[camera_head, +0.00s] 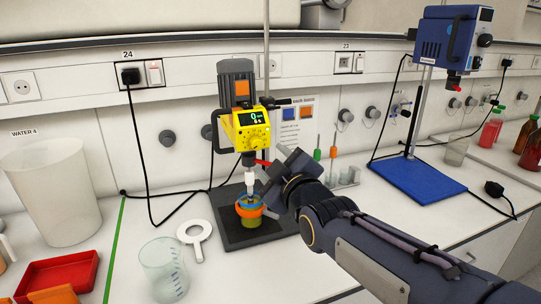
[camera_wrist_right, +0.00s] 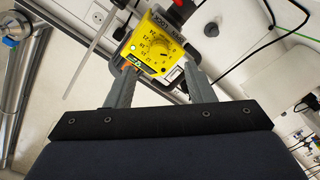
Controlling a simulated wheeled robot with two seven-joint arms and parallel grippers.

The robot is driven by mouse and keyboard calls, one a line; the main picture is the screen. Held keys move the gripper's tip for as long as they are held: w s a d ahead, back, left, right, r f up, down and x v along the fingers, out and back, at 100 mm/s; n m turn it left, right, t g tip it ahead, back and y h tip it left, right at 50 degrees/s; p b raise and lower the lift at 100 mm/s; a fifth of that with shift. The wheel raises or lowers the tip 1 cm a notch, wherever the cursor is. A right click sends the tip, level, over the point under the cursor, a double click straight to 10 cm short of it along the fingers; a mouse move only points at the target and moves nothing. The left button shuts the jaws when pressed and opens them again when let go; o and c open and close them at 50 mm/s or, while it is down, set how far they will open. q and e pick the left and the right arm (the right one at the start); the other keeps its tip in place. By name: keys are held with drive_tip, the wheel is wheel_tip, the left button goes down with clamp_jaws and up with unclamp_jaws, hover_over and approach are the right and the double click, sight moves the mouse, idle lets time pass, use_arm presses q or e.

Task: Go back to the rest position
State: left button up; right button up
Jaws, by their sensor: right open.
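My right gripper (camera_head: 274,182) reaches in from the right in the head view, beside the lower part of a yellow overhead mixer (camera_head: 250,128). In the right wrist view its two grey fingers (camera_wrist_right: 160,80) are spread apart with nothing held between them. The mixer's yellow dial face (camera_wrist_right: 155,47) shows beyond the fingertips. In the head view the fingertips are partly hidden by the gripper's own body. My left gripper is in neither view.
A container with blue and orange rings (camera_head: 249,211) stands on the mixer's dark base plate (camera_head: 232,238), close to my right gripper. A beaker (camera_head: 164,272), a white ring-shaped tool (camera_head: 196,236) and a large pitcher (camera_head: 55,195) stand left. A blue-based stand (camera_head: 418,176) is right.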

drive_tip(key=s+d+f+m+g, duration=0.3)
drive_tip(key=d+f+m, duration=0.1)
drive_tip(key=d+f, duration=0.25)
drive_tip(key=s+d+f+m+g, duration=0.3)
drive_tip(key=d+f, duration=0.3)
drive_tip(key=f, duration=0.2)
drive_tip(key=s+d+f+m+g, duration=0.1)
drive_tip(key=s+f+m, duration=0.1)
drive_tip(key=s, duration=0.6)
drive_tip(key=s+d+f+m+g+h+p, duration=0.1)
drive_tip(key=s+d+f+m+g, duration=0.1)
drive_tip(key=s, duration=0.6)
drive_tip(key=s+d+f+m+g+h, duration=0.1)
drive_tip(key=s+d+f+m+g, duration=0.1)
drive_tip(key=s, duration=0.6)
drive_tip(key=shift+f+m+p, duration=0.3)
drive_tip(key=shift+f+m, duration=0.2)
drive_tip(key=shift+m, duration=0.3)
